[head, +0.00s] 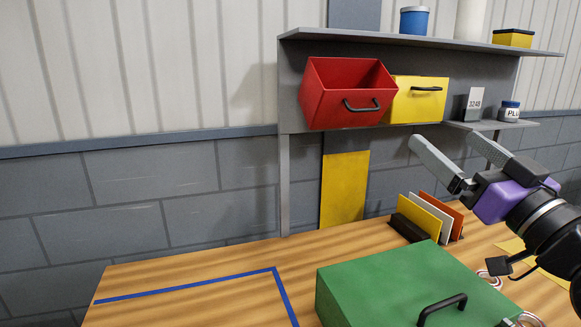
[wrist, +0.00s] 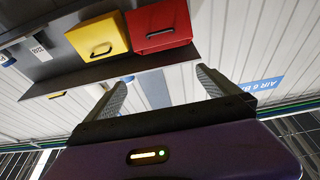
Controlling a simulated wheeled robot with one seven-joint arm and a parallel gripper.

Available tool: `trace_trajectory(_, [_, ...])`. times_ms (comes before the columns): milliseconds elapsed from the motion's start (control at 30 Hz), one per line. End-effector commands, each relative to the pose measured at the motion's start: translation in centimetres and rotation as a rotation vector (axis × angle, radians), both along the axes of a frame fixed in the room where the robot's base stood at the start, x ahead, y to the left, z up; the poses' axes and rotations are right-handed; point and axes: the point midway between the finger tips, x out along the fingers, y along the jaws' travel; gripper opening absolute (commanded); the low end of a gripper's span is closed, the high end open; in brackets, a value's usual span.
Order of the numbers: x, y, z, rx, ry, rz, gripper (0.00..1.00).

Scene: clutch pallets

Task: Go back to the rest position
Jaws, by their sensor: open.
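My gripper (head: 462,158) is at the right of the head view, above the wooden table. Its two grey fingers are spread apart with nothing between them. In the wrist view my gripper (wrist: 160,92) also shows open and empty, facing the wall and the shelf unit. The wrist view is turned, so the shelf unit looks upside down there. My arm comes in from the right edge of the head view.
A green case (head: 385,283) with a black handle stands on the table (head: 190,285), below my gripper. Upright cards (head: 428,218) stand behind it. A red bin (head: 345,92) and a yellow bin (head: 418,100) hang under the shelf (head: 420,41). The table's left part, with blue tape (head: 190,285), is clear.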

Motion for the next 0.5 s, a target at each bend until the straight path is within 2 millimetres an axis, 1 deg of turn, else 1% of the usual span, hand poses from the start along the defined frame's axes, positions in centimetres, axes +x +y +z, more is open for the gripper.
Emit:
trace_trajectory(100, [-0.6,-0.9,1.5,0.018,-0.059,-0.034,1.00])
trace_trajectory(200, [-1.2,-2.0,2.0,0.040,-0.103,-0.072,1.00])
trace_trajectory(367, [-2.2,-3.4,0.8,0.088,-0.147,-0.134,1.00])
trace_trajectory(500, [-3.2,-4.2,-1.2,0.124,-0.163,-0.179,1.00])
